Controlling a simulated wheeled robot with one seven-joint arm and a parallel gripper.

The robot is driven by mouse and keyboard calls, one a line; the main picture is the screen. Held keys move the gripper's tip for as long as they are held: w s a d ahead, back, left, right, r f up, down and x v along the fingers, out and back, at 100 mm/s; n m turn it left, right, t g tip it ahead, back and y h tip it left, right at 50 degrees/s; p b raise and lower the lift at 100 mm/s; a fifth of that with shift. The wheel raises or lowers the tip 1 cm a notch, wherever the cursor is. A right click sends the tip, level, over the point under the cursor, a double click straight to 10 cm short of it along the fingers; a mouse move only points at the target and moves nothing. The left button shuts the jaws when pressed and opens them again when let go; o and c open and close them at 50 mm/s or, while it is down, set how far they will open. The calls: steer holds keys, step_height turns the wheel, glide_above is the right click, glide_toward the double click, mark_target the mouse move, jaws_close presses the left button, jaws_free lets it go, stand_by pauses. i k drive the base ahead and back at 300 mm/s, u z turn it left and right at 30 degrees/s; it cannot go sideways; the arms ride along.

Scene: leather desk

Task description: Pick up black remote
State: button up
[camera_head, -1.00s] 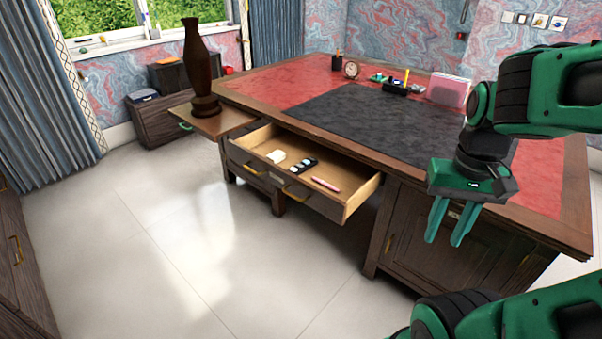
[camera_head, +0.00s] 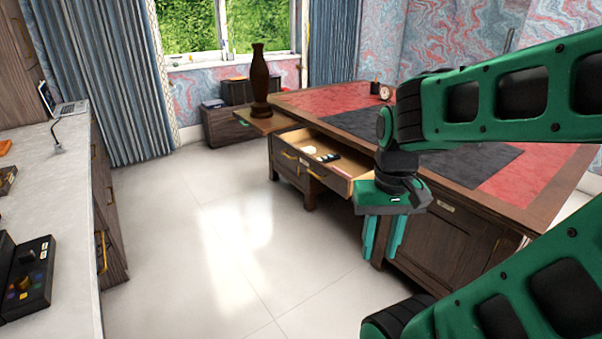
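A small dark item (camera_head: 328,157), which looks like the black remote, lies in the open desk drawer (camera_head: 342,180). It is small in view, and its details cannot be made out. A pale item (camera_head: 309,149) lies to its left in the drawer. My gripper (camera_head: 382,256) points down with its two green fingers apart and nothing between them. In the picture it is right of and below the drawer's right end, and it hides part of that end.
The desk (camera_head: 460,190) has a tall dark vase (camera_head: 260,80) on its pulled-out side board. The floor (camera_head: 190,240) between is clear.

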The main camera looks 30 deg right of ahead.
mark_target(336, 157)
steer(key=u, duration=0.25)
steer(key=i, duration=1.3)
steer(key=z, duration=0.55)
steer(key=i, duration=1.05)
steer(key=z, duration=1.15)
steer(key=i, duration=0.75)
steer(key=z, duration=0.35)
